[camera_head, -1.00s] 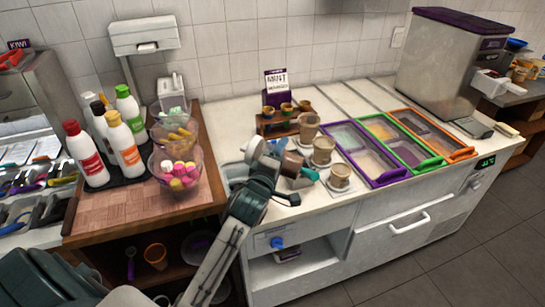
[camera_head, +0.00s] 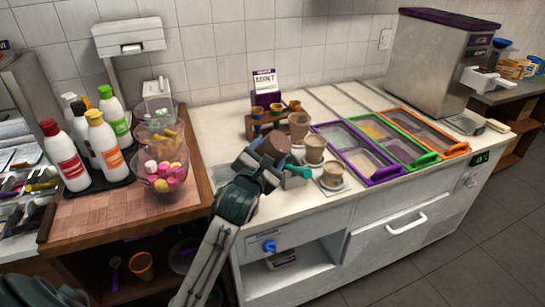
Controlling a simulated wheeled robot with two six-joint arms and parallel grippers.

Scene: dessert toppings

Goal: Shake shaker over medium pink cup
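My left gripper (camera_head: 268,160) is over the counter, left of the cups. It appears shut on a brown, roughly cylindrical shaker (camera_head: 273,143), which is held tilted; the fingers are partly hidden. Three beige-brown cups stand in a row: one at the back (camera_head: 299,124), one in the middle (camera_head: 314,147) and one in front (camera_head: 333,174). The front two show white saucers. None looks clearly pink, and I cannot tell which is the medium pink cup. The shaker is left of the middle cup, not clearly above any cup. My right gripper is not in view.
A teal-handled metal item (camera_head: 296,171) lies close beside the gripper. A small wooden rack (camera_head: 262,128) stands behind. Purple (camera_head: 383,176), green (camera_head: 428,160) and orange (camera_head: 456,149) framed bins are on the right. Bottles (camera_head: 64,158) and candy bowls (camera_head: 160,183) stand on the left.

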